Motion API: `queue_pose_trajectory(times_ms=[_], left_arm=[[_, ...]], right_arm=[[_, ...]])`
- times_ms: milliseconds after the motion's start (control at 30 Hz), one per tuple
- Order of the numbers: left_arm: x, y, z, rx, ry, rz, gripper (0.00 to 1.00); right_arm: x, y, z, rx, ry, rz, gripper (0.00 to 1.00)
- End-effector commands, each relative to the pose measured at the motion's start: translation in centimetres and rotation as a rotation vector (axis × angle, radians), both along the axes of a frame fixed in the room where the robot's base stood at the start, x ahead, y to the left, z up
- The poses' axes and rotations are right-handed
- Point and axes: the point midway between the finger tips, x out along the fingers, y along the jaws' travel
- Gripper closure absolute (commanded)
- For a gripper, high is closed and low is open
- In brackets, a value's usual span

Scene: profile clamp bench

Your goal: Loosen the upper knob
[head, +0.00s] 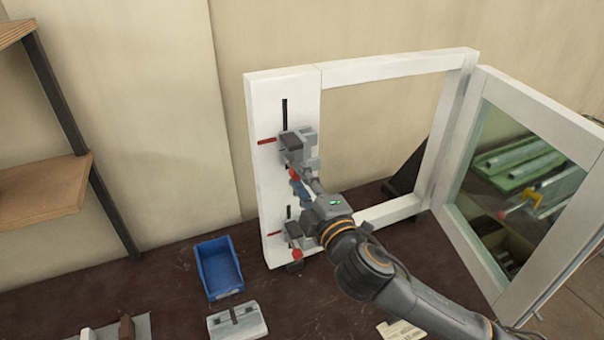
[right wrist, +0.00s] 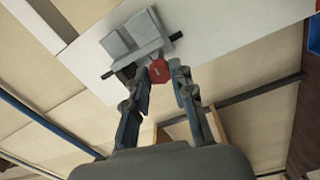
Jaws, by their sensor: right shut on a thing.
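The upper clamp (head: 297,145) is a grey block on the white vertical board of the frame. Its red upper knob (head: 294,174) sits at its lower side and also shows in the right wrist view (right wrist: 158,72). My right gripper (head: 302,182) reaches the upper knob from below, its two fingers on either side of it, and is shut on it. The arm partly hides the board. A lower clamp (head: 293,233) with its own red knob (head: 296,254) is below, partly behind my right arm. My left gripper is not in view.
The white frame (head: 392,66) stands on a dark bench, its glazed sash (head: 520,170) swung open at the right. A blue bin (head: 219,268) and a grey block (head: 237,321) lie left of my arm. A wooden shelf (head: 40,190) is at far left.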

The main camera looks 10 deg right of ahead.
Motion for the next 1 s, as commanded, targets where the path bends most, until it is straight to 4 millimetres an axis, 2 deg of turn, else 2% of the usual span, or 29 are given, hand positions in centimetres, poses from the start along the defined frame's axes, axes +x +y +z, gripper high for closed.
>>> queue_pose_trajectory(times_ms=[100, 400, 1000], left_arm=[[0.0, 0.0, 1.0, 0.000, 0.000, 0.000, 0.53], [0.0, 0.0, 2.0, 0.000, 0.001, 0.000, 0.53], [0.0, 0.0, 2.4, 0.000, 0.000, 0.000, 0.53]], right_arm=[[0.1, -0.1, 0.3, -0.094, -0.019, -0.001, 1.00], [0.1, -0.1, 0.2, -0.268, -0.052, -0.002, 1.00], [0.1, -0.1, 0.0, -0.346, -0.068, -0.003, 1.00]])
